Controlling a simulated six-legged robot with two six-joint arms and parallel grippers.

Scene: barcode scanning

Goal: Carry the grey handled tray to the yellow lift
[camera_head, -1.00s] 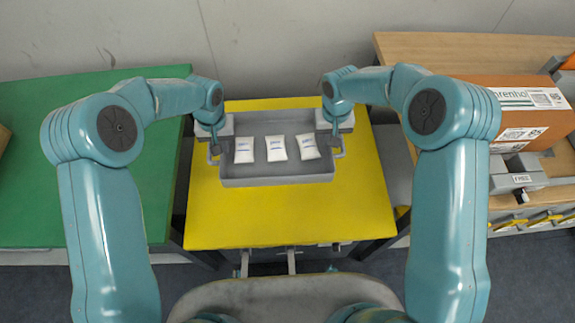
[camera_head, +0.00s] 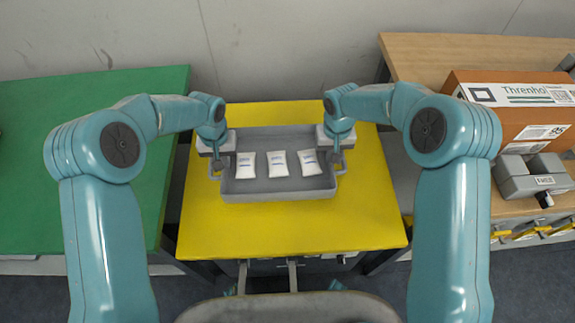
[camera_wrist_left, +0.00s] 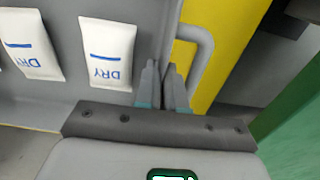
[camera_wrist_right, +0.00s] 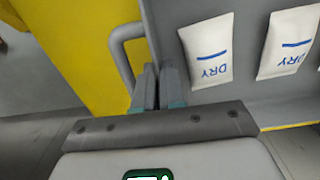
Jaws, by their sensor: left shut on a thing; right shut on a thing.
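The grey handled tray (camera_head: 280,194) is over the yellow lift (camera_head: 290,230) in the head view, with three white packets in it: left (camera_head: 246,165), middle (camera_head: 278,164) and right (camera_head: 309,162). The packets read "DRY" in the wrist views. The tray looks level. I cannot tell whether its underside touches the yellow top.
A green table (camera_head: 80,160) stands on the left. A wooden table (camera_head: 440,52) on the right carries a cardboard box (camera_head: 500,120) and a grey device (camera_head: 535,178). A grey wall (camera_head: 290,45) is behind the lift. Yellow surface is clear in front of the tray.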

